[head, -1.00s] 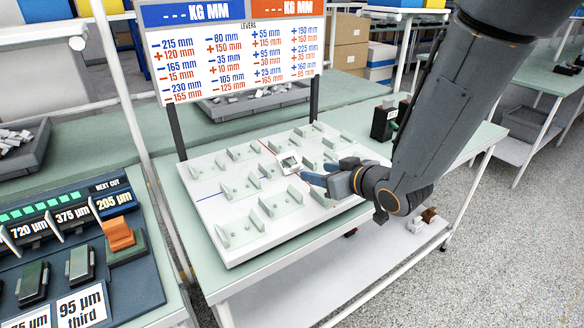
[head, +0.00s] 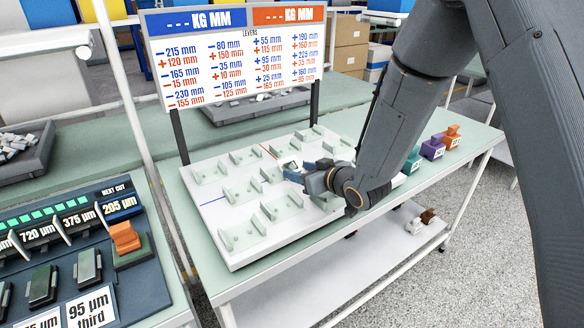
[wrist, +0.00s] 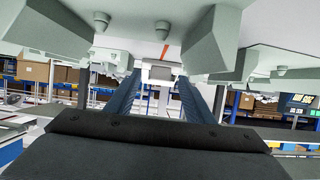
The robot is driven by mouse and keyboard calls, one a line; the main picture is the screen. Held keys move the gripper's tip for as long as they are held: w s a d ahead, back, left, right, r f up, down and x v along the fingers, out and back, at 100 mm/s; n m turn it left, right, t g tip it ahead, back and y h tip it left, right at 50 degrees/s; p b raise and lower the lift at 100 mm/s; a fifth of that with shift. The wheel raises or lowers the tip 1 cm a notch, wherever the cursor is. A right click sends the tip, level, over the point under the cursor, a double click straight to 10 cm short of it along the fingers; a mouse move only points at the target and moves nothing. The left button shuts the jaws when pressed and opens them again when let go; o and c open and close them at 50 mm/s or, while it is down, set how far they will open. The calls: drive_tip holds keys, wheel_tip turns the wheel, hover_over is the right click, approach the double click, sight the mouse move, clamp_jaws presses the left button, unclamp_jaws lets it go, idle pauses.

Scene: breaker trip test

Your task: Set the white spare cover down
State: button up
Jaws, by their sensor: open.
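My gripper (head: 294,170) is open, low over the pale board (head: 218,206) of upright brackets in the head view. A small white piece (wrist: 160,71) shows between the spread fingertips in the wrist view, with a gap to each finger. It looks like the white spare cover, but I cannot tell for sure. In the head view my fingers hide most of that spot, and I cannot tell whether the piece rests on the board.
Pale brackets (head: 241,235) stand around my gripper. A sign (head: 238,60) on two posts rises behind the board. Teal (head: 412,160), purple (head: 433,148) and orange (head: 452,134) blocks stand at the table's right. White and brown items lie on the lower shelf.

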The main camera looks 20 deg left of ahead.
clamp_jaws()
drive_tip(key=shift+r, duration=0.1)
